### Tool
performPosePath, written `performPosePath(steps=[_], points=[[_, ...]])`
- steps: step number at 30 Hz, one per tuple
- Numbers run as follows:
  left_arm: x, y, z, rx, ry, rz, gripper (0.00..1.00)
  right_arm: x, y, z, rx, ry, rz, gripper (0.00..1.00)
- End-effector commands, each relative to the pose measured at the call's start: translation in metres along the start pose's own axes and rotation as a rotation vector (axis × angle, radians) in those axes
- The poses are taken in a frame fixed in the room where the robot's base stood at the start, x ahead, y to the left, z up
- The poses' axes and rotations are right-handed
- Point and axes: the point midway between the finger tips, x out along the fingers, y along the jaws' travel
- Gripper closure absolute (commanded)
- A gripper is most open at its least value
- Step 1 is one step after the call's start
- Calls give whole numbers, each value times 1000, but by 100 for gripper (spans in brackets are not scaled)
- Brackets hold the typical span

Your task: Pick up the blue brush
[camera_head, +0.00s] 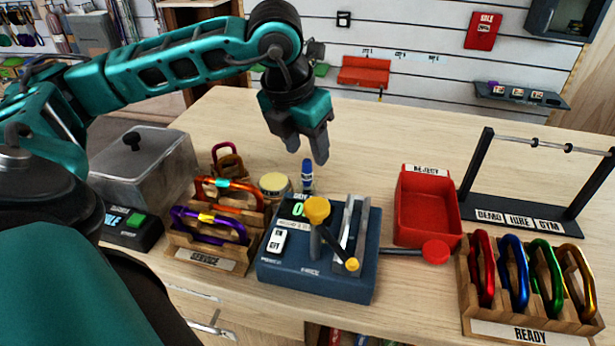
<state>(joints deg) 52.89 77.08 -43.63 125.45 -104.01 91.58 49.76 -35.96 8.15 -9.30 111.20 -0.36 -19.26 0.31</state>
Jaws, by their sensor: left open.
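A small blue object that looks like the blue brush (307,173) stands upright behind the dark blue test device (275,275). The device hides its lower end. My left gripper (306,150) points down just above the blue brush, its fingers apart and empty. In the picture the fingertips lie to either side of a spot just over the brush's top. I cannot tell the exact gap in depth. My right gripper is out of view.
Left of the brush are a round yellow-lidded tin (274,185) and a wooden rack (205,257) with carabiners. A red reject bin (428,205) stands to the right, a ready rack (530,325) at the front right. The table behind is clear.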

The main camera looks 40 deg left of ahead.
Motion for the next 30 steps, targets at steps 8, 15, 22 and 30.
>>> performPosePath(steps=[8, 15, 22, 30], points=[[36, 6, -8, -1, 6, 2, 50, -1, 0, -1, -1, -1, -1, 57], [53, 5, -7, 0, 1, 0, 50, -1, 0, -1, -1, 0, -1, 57], [53, 5, -7, 0, 1, 0, 56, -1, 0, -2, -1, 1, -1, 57], [52, 5, -7, 1, 1, 0, 82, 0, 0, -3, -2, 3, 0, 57]])
